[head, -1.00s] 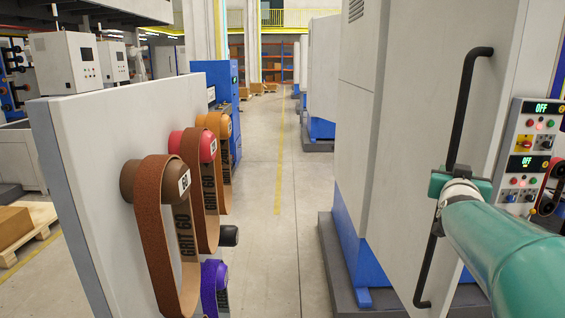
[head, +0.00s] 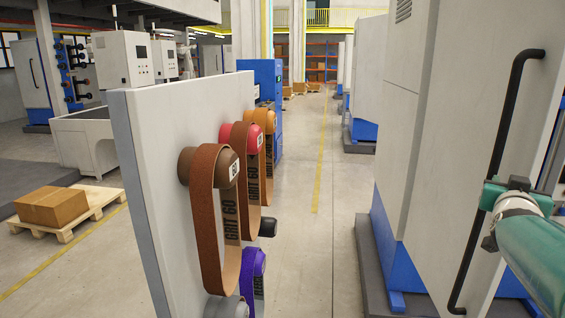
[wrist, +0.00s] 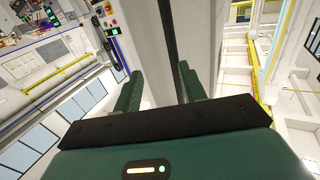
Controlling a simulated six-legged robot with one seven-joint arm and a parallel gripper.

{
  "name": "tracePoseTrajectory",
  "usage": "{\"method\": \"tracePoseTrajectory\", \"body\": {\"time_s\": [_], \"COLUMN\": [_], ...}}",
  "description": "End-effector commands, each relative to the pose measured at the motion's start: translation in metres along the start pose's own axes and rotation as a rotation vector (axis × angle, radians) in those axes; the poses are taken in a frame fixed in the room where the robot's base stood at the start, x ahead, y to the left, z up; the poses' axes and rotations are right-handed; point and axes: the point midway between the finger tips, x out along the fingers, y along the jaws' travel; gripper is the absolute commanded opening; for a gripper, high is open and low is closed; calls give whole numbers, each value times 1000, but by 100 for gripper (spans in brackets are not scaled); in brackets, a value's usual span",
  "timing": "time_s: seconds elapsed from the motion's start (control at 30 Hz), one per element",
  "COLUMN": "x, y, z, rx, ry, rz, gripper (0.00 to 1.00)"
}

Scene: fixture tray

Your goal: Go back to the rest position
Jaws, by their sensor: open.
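My gripper (head: 503,190) is at the black vertical bar handle (head: 514,105) on the tall light-grey machine door (head: 452,140), at the right of the head view. In the wrist view my gripper (wrist: 160,72) shows two green fingers spread apart. The black handle (wrist: 168,35) runs down into the gap between them. The fingers are not closed on it; I cannot tell whether either one touches it. The door looks closed. In the head view my own arm hides part of the door's lower right.
A light panel (head: 185,110) stands at left centre, with sanding belts (head: 207,220) hanging on coloured pegs. A box (head: 52,206) sits on a pallet (head: 70,232) at far left. The aisle (head: 305,200) between panel and machine is clear.

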Motion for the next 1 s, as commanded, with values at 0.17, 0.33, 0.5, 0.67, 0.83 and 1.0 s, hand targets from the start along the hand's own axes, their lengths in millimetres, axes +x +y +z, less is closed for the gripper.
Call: {"method": "tracePoseTrajectory", "body": {"time_s": [0.17, 0.33, 0.5, 0.67, 0.83, 1.0], "x": [-6, -17, -43, -85, -166, -268], "y": [-13, -30, -59, -94, -133, -147], "z": [4, 11, 27, 50, 93, 148], "rx": [0, -2, -9, -29, -86, -194], "ry": [-27, -73, -160, -287, -504, -766], "rz": [-28, -71, -147, -249, -393, -515], "gripper": [41, 41, 41, 41, 41, 41]}}
